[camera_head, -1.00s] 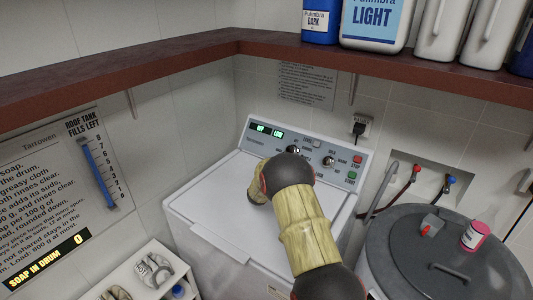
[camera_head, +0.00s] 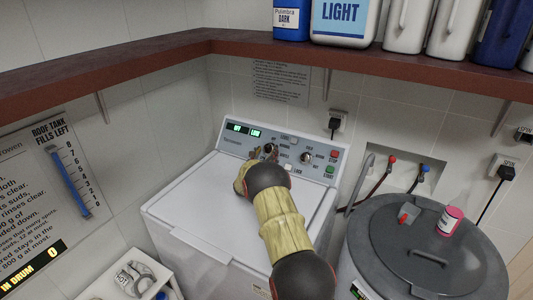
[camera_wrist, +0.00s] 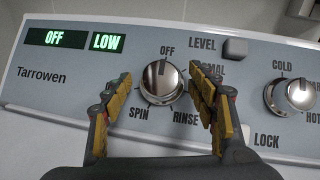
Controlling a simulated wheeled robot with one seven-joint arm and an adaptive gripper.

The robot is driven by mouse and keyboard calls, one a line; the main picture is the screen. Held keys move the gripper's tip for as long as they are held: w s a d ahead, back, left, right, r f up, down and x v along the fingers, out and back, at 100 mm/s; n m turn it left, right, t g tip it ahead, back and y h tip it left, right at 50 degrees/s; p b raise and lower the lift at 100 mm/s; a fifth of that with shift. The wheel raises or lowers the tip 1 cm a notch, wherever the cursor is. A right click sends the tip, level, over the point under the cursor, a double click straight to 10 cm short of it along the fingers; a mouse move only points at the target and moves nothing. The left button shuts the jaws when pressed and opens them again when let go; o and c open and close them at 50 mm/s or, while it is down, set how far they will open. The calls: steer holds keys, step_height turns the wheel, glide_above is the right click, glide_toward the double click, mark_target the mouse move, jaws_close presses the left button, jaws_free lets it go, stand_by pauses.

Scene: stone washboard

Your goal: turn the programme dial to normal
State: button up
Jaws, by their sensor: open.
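The programme dial (camera_wrist: 161,82) is a round silver knob on the washer's panel, with its dark pointer mark up at OFF. OFF, SPIN and RINSE labels ring it, and the NORMAL label (camera_wrist: 212,68) at its upper right is partly hidden by a finger. The display (camera_wrist: 70,39) reads OFF and LOW. My gripper (camera_wrist: 160,75) is open, one yellow-padded finger on each side of the dial; I cannot tell whether either touches it. In the head view the dial (camera_head: 270,149) is just beyond my gripper, which my arm partly hides.
The temperature dial (camera_wrist: 290,96) is to the right, with the LEVEL button (camera_wrist: 235,48) above and between the dials. LOCK is lower right. A brown shelf (camera_head: 400,75) with bottles runs above the washer (camera_head: 200,205). A grey-lidded drum (camera_head: 425,250) stands at the right.

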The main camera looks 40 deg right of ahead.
steer(key=shift+c, duration=0.2)
steer(key=c, duration=1.1)
